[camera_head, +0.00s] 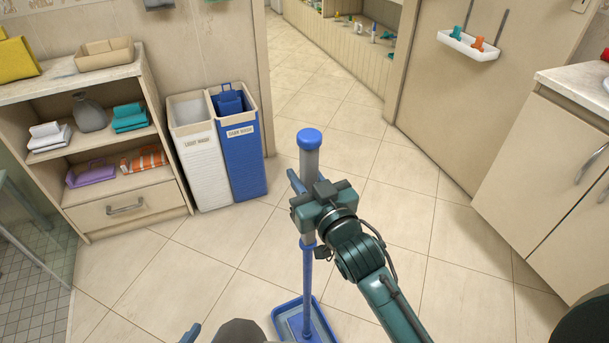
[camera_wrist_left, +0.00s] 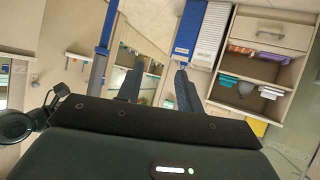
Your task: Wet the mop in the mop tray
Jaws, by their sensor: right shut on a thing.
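The mop (camera_head: 309,160) stands nearly upright, with a blue cap, a grey grip and a blue pole (camera_head: 307,285). My right gripper (camera_head: 312,208) is shut around its handle below the grey top. The pole runs down to the blue mop tray (camera_head: 278,318) on the floor at the bottom edge. The mop pole (camera_wrist_left: 103,40) shows left of these fingers.
A white laundry bin (camera_head: 197,155) and a blue one (camera_head: 240,160) stand beside a shelf unit (camera_head: 125,205) with towels. A cabinet (camera_head: 540,165) is at the right. Tiled floor (camera_head: 400,190) between them is clear.

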